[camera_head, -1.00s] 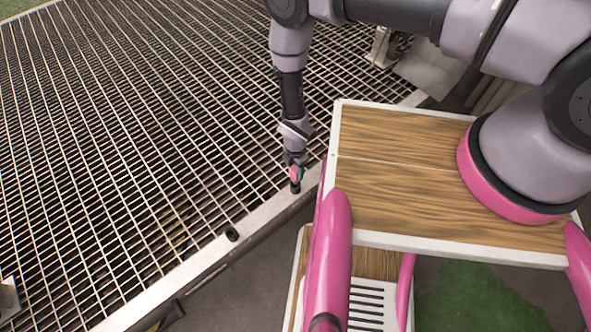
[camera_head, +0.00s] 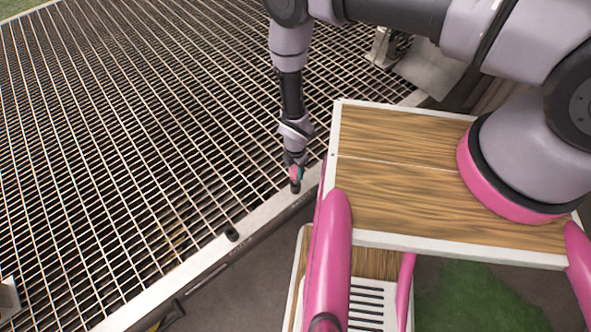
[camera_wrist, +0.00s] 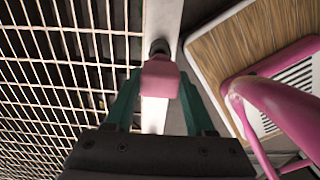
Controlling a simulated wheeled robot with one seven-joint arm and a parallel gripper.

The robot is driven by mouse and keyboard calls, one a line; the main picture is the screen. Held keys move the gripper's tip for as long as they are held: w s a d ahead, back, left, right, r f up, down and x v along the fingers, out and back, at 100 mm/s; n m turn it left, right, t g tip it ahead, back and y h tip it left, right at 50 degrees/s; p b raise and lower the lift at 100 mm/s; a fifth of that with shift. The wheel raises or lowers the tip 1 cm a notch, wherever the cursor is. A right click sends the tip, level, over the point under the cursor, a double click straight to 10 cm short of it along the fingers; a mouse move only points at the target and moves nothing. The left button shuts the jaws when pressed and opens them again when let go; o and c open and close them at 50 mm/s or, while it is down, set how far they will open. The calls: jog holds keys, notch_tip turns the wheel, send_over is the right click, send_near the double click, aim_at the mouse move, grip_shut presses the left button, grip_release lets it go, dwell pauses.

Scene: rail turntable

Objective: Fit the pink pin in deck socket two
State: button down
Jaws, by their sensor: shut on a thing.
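My gripper (camera_head: 296,166) points down over the pale edge rail of the deck. Its two green fingers are shut on the pink pin (camera_wrist: 160,78), which also shows as a small pink patch in the head view (camera_head: 295,172). A dark round piece (camera_wrist: 159,47), likely a deck socket, lies right at the pin's far end on the rail; the head view shows it just below the fingers (camera_head: 295,187). I cannot tell whether the pin is inside it or only above it. Another black socket (camera_head: 232,234) stands farther along the rail, lower left. No socket numbers are readable.
The slatted metal deck (camera_head: 120,130) fills the left. My own wood-topped body with pink rails is at right, close to the gripper. A grey metal bracket (camera_head: 382,48) stands at the deck's far corner. The rail between the two dark pieces is clear.

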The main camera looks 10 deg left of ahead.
jog(key=shift+f, duration=2.8)
jog(key=shift+c, duration=0.8)
grip_release()
notch_tip(320, 180, up, 11)
jog(key=shift+f, duration=0.1)
